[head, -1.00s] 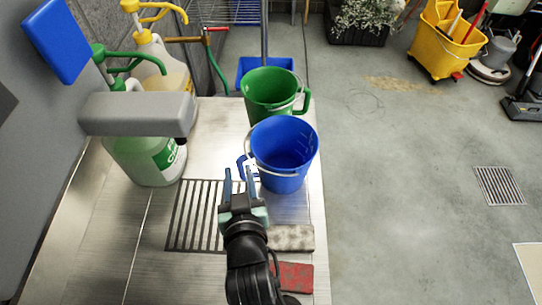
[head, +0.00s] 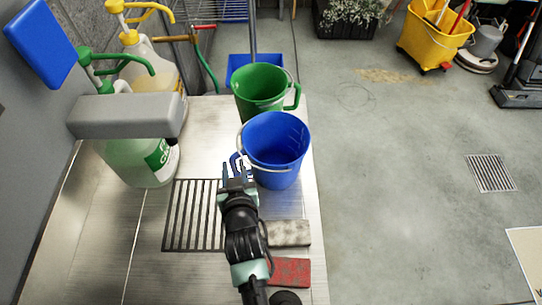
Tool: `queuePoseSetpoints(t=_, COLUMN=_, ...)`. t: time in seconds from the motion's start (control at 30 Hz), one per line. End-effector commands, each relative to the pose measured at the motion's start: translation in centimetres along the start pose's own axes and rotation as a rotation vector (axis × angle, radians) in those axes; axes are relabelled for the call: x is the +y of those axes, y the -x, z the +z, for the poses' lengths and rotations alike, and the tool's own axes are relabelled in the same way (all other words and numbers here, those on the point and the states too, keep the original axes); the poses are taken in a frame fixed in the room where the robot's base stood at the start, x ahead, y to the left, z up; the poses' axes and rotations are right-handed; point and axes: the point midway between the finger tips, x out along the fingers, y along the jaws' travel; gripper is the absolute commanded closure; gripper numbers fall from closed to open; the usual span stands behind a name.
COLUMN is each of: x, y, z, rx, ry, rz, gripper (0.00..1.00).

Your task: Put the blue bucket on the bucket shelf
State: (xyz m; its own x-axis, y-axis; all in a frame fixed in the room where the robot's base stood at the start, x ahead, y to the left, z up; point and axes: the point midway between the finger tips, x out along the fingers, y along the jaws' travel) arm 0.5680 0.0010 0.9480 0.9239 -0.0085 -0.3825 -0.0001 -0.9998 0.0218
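The blue bucket (head: 280,165) stands upright and open-topped on the steel counter (head: 105,225), near its right edge. Its wire bail hangs at its left, and a blue side handle sticks out to the left. My gripper (head: 238,166) is at that side handle, just left of the bucket. The fingertips overlap the handle in the picture; I cannot tell whether they are closed on it. A wire rack (head: 208,9) shows at the top edge; I cannot tell whether it is the bucket shelf.
A green bucket (head: 258,87) stands right behind the blue one. A drain grate (head: 190,215), a beige sponge (head: 289,233) and a red pad (head: 290,271) lie nearby. Floor at right is mostly clear.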

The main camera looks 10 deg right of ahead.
Motion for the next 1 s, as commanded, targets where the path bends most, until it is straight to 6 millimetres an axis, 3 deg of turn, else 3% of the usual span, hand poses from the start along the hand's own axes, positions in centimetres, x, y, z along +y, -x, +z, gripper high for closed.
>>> queuePoseSetpoints(t=0.3, x=0.1, y=-3.5, z=-0.1, rx=0.001, ry=0.0, rz=0.0, gripper=0.64)
queuePoseSetpoints(t=0.63, x=0.1, y=-3.9, z=0.0, rx=0.0, ry=0.0, rz=0.0, gripper=0.64)
queuePoseSetpoints(t=0.83, x=0.1, y=-3.8, z=0.0, rx=0.0, ry=0.0, rz=0.0, gripper=1.0)
queuePoseSetpoints(t=1.0, x=0.1, y=-3.8, z=0.0, rx=0.0, ry=0.0, rz=0.0, gripper=1.0)
